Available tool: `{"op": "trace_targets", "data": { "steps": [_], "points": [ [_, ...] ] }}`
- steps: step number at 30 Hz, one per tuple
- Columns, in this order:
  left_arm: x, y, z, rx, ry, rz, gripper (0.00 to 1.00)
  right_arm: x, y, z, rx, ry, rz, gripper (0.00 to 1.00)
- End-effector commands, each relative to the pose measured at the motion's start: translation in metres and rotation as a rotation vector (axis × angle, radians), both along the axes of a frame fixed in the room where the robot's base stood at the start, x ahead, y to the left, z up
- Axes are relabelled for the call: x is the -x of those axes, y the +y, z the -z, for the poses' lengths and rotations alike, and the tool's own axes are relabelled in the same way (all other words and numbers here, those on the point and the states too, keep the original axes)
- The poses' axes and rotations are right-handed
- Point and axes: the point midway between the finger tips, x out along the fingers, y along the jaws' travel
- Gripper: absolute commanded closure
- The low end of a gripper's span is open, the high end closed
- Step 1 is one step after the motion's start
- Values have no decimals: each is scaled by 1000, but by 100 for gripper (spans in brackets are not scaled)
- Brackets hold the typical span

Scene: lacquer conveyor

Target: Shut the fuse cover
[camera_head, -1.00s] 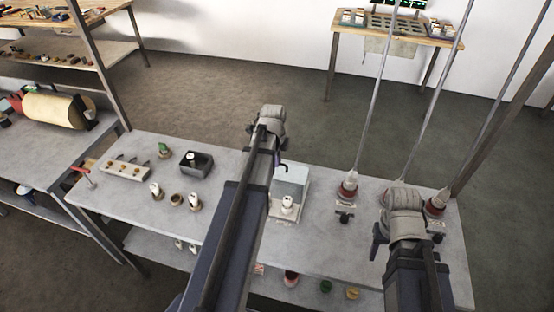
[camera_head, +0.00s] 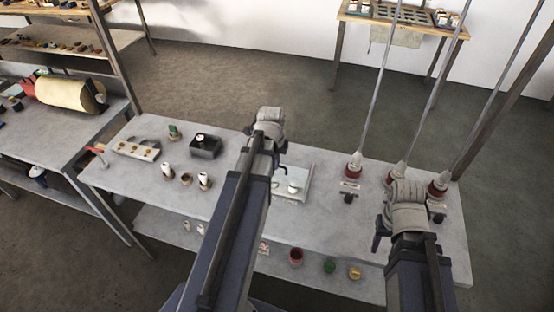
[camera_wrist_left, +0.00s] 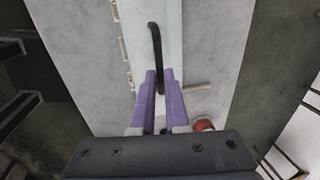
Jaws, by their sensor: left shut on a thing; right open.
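The pale fuse cover (camera_head: 298,173) is on the right of my left gripper in the head view, partly hidden by my arm. White fuses (camera_head: 293,187) show at it; how far open it stands is hard to tell. In the left wrist view the cover (camera_wrist_left: 174,25) is a pale plate with a curved black handle (camera_wrist_left: 154,38) and hinges along its left side. My left gripper (camera_wrist_left: 158,76) is shut on that handle; it also shows in the head view (camera_head: 272,143). My right gripper (camera_head: 408,222) is open and empty above the right of the table.
Several red-based tall rods (camera_head: 353,168) stand right of the cover. To the left are a dark box (camera_head: 205,147), a pale block with brass knobs (camera_head: 137,150) and small white fuses (camera_head: 167,170). A lower shelf holds coloured pots (camera_head: 296,256). The table's front middle is mostly clear.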

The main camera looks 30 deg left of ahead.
Motion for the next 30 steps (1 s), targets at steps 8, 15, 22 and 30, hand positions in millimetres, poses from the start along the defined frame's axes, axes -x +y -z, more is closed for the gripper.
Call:
{"op": "trace_targets", "data": {
  "steps": [8, 15, 22, 30],
  "points": [
    [2, -1, 1, 2, 6, 0, 64, 0, 0, 1, 0, 0, 0, 50],
    [1, -1, 1, 2, 4, 0, 58, 0, 0, 1, 0, 0, 0, 50],
    [2, -1, -5, 2, 3, 0, 58, 0, 0, -5, 0, 0, 0, 50],
    [7, -2, -31, 2, 3, 0, 58, 0, 0, -32, 0, 0, -1, 50]
  ]
}}
